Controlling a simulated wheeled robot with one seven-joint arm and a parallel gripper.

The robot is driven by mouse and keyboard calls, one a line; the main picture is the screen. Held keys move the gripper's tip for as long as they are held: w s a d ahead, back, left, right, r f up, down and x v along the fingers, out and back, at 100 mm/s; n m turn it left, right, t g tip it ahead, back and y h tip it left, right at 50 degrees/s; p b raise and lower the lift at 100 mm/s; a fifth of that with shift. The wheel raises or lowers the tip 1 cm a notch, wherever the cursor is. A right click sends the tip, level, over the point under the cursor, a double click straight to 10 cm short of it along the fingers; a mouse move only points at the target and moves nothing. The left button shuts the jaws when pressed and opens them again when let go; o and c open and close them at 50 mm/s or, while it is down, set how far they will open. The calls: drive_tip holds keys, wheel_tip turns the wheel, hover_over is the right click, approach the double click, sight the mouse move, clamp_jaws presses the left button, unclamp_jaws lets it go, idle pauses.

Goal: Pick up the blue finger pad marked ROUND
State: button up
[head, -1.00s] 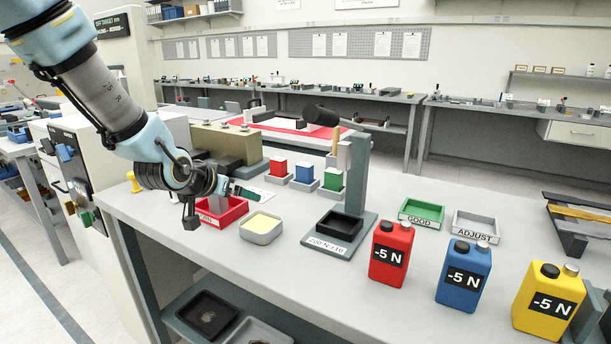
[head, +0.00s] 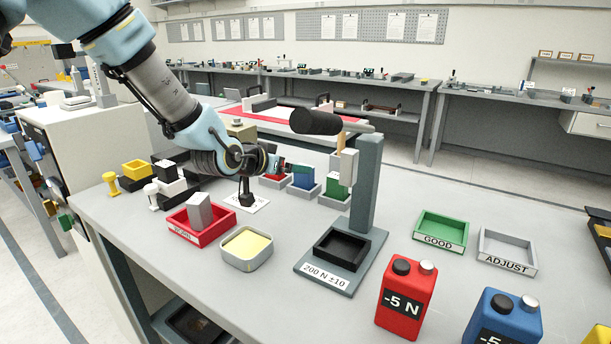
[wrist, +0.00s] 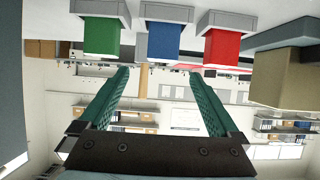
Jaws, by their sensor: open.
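A blue block (head: 303,176), the blue finger pad, sits upright in a grey holder (head: 300,193) between a red block and a green block (head: 336,188). No ROUND marking can be read. My gripper (head: 279,165) is at the row, in front of the red block and hiding most of it. In the wrist view, which looks upside down, my gripper (wrist: 160,74) has its two teal fingers apart with nothing between them. The blue pad (wrist: 163,41) hangs centred between their lines, beyond the tips, with red (wrist: 222,44) and green (wrist: 102,37) on either side.
A red tray (head: 222,228) with a grey block and a yellow-filled tin (head: 246,250) stand in front of my arm. A post stand (head: 367,190) with a black tray is right of the row. GOOD (head: 443,232) and ADJUST (head: 508,249) trays lie further right.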

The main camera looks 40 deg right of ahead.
sight(304, 179)
drive_tip(key=x, duration=0.3)
drive_tip(key=shift+d+f+p, duration=0.1)
drive_tip(key=shift+d+p, duration=0.15)
drive_tip(key=shift+p, duration=0.1)
drive_tip(key=shift+f+p+x, duration=0.15)
drive_tip(key=shift+p+x, duration=0.5)
drive_tip(key=shift+x, duration=0.65)
drive_tip(key=shift+f+p+x, duration=0.15)
drive_tip(key=shift+p+x, duration=0.5)
drive_tip(key=shift+x, duration=0.6)
drive_tip(key=shift+w+a, duration=0.15)
clamp_jaws()
drive_tip(key=shift+r, duration=0.2)
